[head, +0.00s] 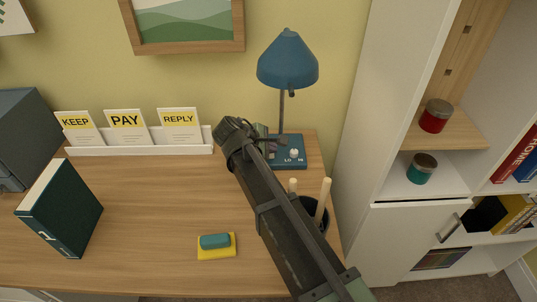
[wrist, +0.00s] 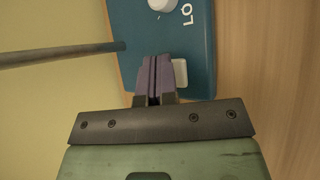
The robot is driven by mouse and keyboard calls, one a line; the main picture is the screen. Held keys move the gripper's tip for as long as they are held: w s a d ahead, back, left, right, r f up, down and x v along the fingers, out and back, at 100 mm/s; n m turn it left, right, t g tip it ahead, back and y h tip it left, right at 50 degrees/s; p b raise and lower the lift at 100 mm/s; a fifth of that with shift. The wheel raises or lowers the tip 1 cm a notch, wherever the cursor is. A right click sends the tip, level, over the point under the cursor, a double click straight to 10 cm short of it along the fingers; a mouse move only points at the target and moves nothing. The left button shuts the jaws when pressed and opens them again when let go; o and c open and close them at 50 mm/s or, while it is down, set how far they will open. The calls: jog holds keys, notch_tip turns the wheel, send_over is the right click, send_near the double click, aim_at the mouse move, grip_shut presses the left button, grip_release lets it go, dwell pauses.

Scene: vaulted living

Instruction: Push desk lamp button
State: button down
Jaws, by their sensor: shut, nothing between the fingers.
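The desk lamp (head: 288,62) has a blue shade, a thin stem and a blue base (head: 290,162) at the back right of the desk. The base fills the top of the wrist view (wrist: 205,50), with a white knob (wrist: 161,4) and "LO" lettering. A pale rectangular button (wrist: 180,72) lies on the base, just right of my fingertips. My gripper (wrist: 156,66) is shut and empty, its tips over the base beside the button. I cannot tell whether they touch it. In the head view my gripper (head: 277,141) covers the left part of the base, and the button is hidden.
The lamp stem (wrist: 60,54) runs left of my fingers. A dark cup with wooden sticks (head: 322,203) stands beside my arm. A letter holder (head: 140,149), a dark green book (head: 62,210) and a teal block on a yellow pad (head: 229,252) occupy the desk. The desk's middle is clear.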

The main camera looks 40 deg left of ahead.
jog(key=shift+f, duration=0.1)
jog(key=shift+r+p, duration=0.45)
jog(key=shift+p, duration=0.05)
notch_tip(320, 180, up, 6)
jog(key=p, duration=0.6)
jog(key=shift+r, duration=0.15)
jog(key=shift+f, duration=0.2)
